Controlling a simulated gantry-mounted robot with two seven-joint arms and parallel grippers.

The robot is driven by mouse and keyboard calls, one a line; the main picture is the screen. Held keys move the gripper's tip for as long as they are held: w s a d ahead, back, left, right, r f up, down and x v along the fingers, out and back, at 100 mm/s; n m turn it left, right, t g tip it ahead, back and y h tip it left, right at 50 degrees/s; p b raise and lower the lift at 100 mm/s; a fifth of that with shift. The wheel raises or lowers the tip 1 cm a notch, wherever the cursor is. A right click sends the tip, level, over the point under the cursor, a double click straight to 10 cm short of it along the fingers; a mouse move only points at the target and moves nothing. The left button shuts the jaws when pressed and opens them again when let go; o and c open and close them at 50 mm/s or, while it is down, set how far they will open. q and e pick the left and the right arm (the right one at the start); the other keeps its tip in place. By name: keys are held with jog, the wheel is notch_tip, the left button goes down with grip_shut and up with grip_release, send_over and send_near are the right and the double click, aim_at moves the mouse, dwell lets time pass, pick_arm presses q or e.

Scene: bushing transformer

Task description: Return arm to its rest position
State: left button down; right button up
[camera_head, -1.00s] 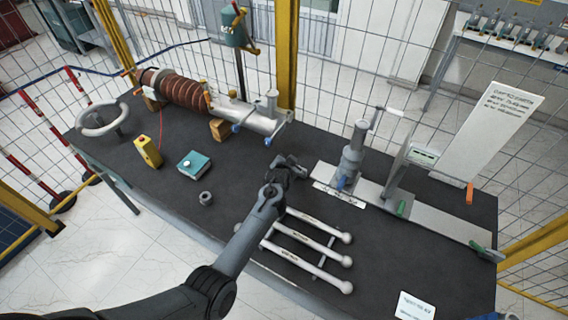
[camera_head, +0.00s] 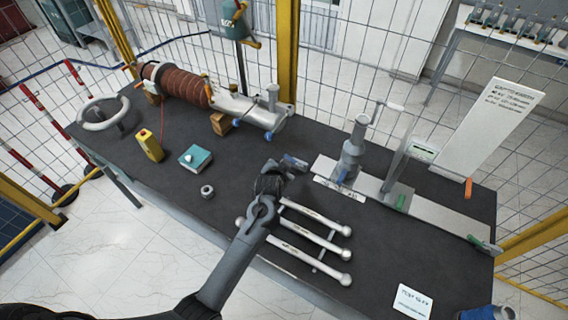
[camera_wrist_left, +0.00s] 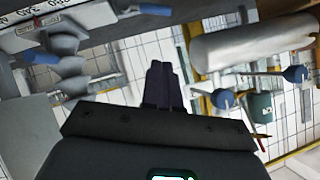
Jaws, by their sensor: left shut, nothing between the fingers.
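My left arm comes in from the lower left in the head view. Its left gripper (camera_head: 294,163) is above the middle of the dark table (camera_head: 400,255), between the bushing and the grey hand-crank device. In the left wrist view the two fingers of the left gripper (camera_wrist_left: 158,68) lie together, shut, with nothing between them. The brown ribbed bushing (camera_head: 178,86) with its grey metal end (camera_head: 250,112) lies on wooden blocks at the back. My right gripper is not in view.
White rods (camera_head: 312,238) lie just right of my forearm. The crank device (camera_head: 352,155) and an upright white sign (camera_head: 495,120) stand to the right. A yellow box (camera_head: 149,145), a teal box (camera_head: 196,158) and a ring (camera_head: 207,191) sit left. Mesh fencing is behind.

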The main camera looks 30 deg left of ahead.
pick_arm(q)
jog(key=s+d+g+h, duration=0.15)
jog(key=s+d, duration=0.25)
jog(key=s, duration=0.8)
jog(key=s+d+g+h, duration=0.1)
jog(key=s+d+g, duration=0.25)
jog(key=s, duration=0.85)
jog(key=s+d+g+h, duration=0.2)
jog(key=s+d, duration=0.2)
jog(key=s, duration=0.8)
notch_tip(320, 180, up, 15)
jog(key=p, duration=1.6)
notch_tip(320, 180, down, 40)
jog(key=b, duration=4)
jog(key=shift+s+r+g, duration=0.25)
jog(key=shift+s+g, duration=0.05)
jog(key=shift+s, duration=0.1)
